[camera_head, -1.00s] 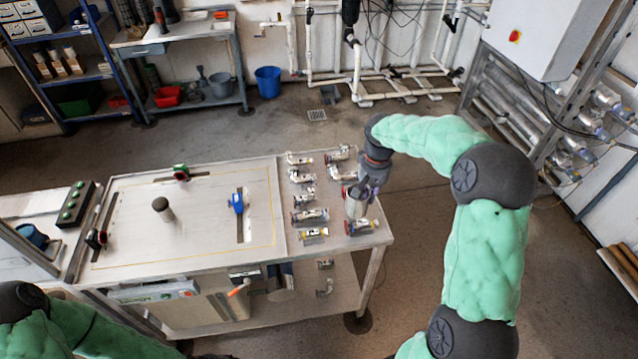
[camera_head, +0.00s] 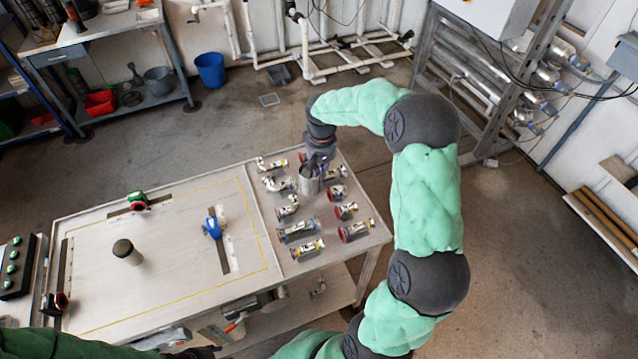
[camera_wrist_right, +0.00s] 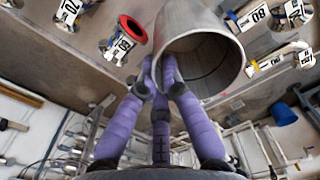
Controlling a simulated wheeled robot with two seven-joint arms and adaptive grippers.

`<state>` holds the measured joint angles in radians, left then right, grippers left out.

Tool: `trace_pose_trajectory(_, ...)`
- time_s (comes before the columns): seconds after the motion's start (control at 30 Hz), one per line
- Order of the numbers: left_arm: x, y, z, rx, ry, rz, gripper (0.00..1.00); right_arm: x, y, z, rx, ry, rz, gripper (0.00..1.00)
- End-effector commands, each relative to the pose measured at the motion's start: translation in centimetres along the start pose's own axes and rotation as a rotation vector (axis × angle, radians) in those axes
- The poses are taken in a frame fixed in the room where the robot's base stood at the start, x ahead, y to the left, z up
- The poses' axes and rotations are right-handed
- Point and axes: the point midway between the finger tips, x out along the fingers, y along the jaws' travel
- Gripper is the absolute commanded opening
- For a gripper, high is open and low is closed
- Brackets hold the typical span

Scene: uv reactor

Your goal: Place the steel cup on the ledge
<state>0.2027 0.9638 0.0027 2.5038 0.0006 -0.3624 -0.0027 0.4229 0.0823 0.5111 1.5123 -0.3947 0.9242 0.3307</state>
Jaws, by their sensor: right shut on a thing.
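The steel cup (camera_head: 309,181) is a grey metal cylinder over the table's valve area. It is large in the right wrist view (camera_wrist_right: 213,62), where its open round mouth and hollow inside show. My right gripper (camera_head: 317,161) is shut on the cup; its purple fingers (camera_wrist_right: 160,75) meet the cup's rim and wall in the wrist view. The head view does not make clear whether the cup's far end touches anything. I cannot tell which surface is the ledge. My left arm shows only at the bottom left, with its gripper out of sight.
Several tagged valves and fittings (camera_head: 299,229) stand close around the cup on the right part of the table (camera_head: 165,290). A dark-capped post (camera_head: 127,251) and a blue-handled valve (camera_head: 212,226) stand on the left part. A blue bucket (camera_head: 210,70) is on the floor behind.

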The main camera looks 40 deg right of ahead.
Motion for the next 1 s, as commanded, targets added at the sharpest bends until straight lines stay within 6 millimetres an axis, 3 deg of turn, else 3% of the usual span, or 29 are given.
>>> trace_pose_trajectory(0.37,1.3,-0.5,-0.1,0.000,0.001,0.000,0.40,4.8,0.1,0.0,0.001,-0.001,0.001,0.00)
trace_pose_trajectory(0.77,1.4,-0.5,-0.1,0.000,0.001,0.000,0.40,5.2,0.0,0.0,0.000,0.001,0.000,0.00)
trace_pose_trajectory(0.87,1.3,-0.5,-0.1,0.000,0.001,0.000,0.40,5.2,0.0,0.0,0.000,0.001,0.000,0.29)
trace_pose_trajectory(1.0,1.3,-0.5,-0.1,0.000,0.001,0.000,0.40,5.2,0.0,0.0,0.000,0.001,0.000,0.30)
